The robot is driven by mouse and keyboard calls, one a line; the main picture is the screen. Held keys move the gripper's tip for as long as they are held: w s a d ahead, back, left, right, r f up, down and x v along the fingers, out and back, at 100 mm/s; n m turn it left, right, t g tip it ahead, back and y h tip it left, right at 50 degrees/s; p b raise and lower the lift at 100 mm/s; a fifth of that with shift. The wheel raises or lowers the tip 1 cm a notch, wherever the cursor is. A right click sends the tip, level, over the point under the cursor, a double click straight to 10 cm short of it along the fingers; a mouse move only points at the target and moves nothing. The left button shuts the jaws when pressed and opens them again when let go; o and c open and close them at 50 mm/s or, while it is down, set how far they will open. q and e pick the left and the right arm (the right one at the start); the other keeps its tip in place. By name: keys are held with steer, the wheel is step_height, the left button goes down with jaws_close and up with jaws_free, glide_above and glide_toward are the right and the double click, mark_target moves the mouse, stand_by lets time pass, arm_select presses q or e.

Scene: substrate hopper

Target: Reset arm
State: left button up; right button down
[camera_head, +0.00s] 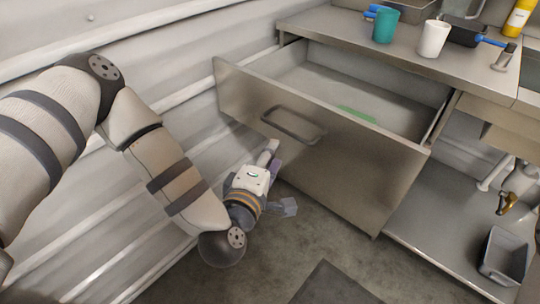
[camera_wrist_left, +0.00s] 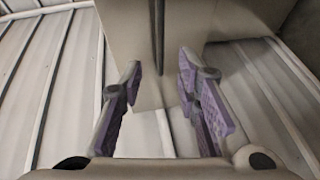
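My left arm comes in from the left in the head view and bends down to the left gripper (camera_head: 280,182), which is low in front of the open drawer (camera_head: 325,150). The gripper is just left of and below the drawer's handle (camera_head: 292,126) and looks apart from it. In the left wrist view the purple-padded fingers of the left gripper (camera_wrist_left: 162,95) are spread with nothing between them. A metal cabinet surface shows beyond them. My right gripper is in neither view.
The drawer sticks out and holds a flat green item (camera_head: 357,114). A teal cup (camera_head: 385,26) and a white cup (camera_head: 433,38) stand on the counter (camera_head: 345,30) above. A grey bin (camera_head: 505,256) sits at lower right. A ribbed wall (camera_head: 150,60) lies behind my left arm.

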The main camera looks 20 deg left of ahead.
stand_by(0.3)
